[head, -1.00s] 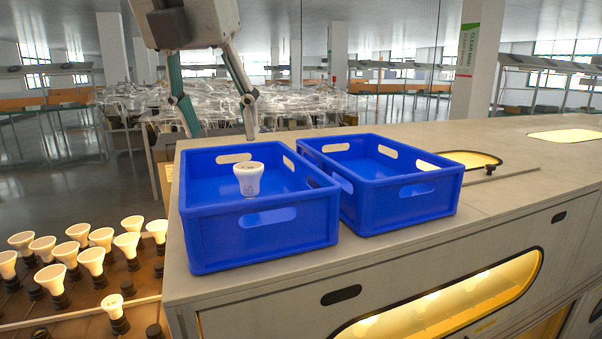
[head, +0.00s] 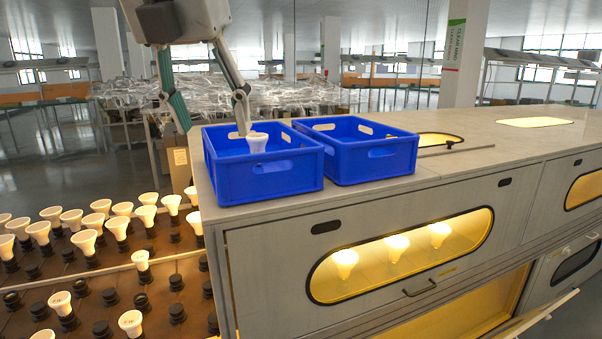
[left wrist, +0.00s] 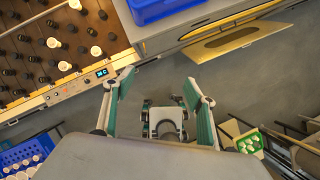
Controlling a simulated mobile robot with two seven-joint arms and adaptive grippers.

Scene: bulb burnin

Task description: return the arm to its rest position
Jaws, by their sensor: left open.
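My left gripper (head: 212,117) hangs from the top left of the head view, fingers apart and pointing down. In that picture its right fingertip overlaps the left blue bin (head: 268,183); no contact can be made out. In the left wrist view the gripper (left wrist: 155,88) shows two green-padded fingers spread wide with nothing between them, above grey floor. A white bulb (head: 257,142) stands in the left blue bin. My right gripper is in neither view.
A second blue bin (head: 372,165) stands beside the first on the grey bench (head: 470,160). A rack of sockets (head: 105,270) with several lit bulbs is at left. The cabinet below holds lit bulbs behind a window (head: 400,255), with an open flap (head: 535,315) lower right.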

